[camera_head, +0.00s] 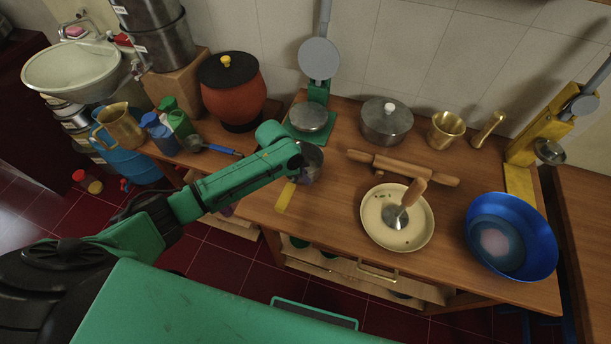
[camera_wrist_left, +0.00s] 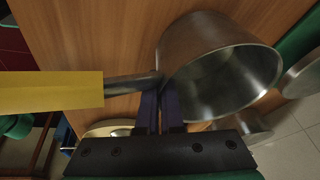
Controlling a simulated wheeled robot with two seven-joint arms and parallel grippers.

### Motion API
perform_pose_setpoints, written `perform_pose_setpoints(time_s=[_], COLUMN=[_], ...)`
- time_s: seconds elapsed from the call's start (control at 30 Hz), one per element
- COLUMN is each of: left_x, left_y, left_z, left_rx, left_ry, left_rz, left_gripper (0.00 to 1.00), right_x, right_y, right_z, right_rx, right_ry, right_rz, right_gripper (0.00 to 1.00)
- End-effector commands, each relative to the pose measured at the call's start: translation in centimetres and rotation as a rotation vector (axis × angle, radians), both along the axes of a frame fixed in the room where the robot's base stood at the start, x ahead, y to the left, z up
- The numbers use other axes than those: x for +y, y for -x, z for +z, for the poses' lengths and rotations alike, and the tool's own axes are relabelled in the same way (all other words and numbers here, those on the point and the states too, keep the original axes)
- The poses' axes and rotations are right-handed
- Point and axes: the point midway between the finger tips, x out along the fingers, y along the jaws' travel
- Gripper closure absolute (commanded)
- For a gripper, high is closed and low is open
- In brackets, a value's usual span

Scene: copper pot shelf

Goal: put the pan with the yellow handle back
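The pan is a small steel pan (camera_wrist_left: 205,65) with a yellow handle (camera_wrist_left: 50,92). In the head view the pan (camera_head: 312,164) is at the left part of the wooden table, partly hidden by my left arm, with its yellow handle (camera_head: 285,197) pointing to the front edge. My left gripper (camera_wrist_left: 160,98) has its dark fingers close together at the pan's rim, where the metal handle stem joins the wall. It appears shut on the pan there; the exact contact is hidden. I cannot tell whether the pan touches the table. My right gripper is not in view.
A green scale (camera_head: 308,120) stands behind the pan. A lidded pot (camera_head: 386,124), rolling pin (camera_head: 400,167), cream plate (camera_head: 372,222) and blue bowl (camera_head: 512,247) occupy the table to the right. A red-brown pot (camera_head: 232,98) stands at the back left.

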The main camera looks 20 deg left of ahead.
Motion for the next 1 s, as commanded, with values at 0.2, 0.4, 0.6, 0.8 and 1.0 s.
perform_pose_setpoints(time_s=[0.2, 0.4, 0.6, 0.8, 1.0], left_x=[0.0, 0.0, 0.1, 1.1, 2.4], left_y=[0.0, 0.0, 0.0, 0.6, 1.4], left_z=[-0.2, -0.2, 0.4, 3.3, 7.4], left_rx=[0.000, 0.001, -0.001, -0.002, -0.003], left_ry=[0.000, 0.000, 0.001, 0.000, 0.000], left_rz=[0.001, 0.001, 0.001, 0.000, 0.002], left_gripper=[0.67, 0.67, 0.67, 0.67, 0.67], right_x=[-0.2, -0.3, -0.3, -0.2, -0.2], right_y=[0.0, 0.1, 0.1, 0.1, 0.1], right_z=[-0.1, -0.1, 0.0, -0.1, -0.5], right_rx=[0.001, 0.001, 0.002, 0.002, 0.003], right_ry=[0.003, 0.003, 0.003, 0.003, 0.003], right_rz=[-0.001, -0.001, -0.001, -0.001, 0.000], right_gripper=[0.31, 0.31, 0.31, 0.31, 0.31])
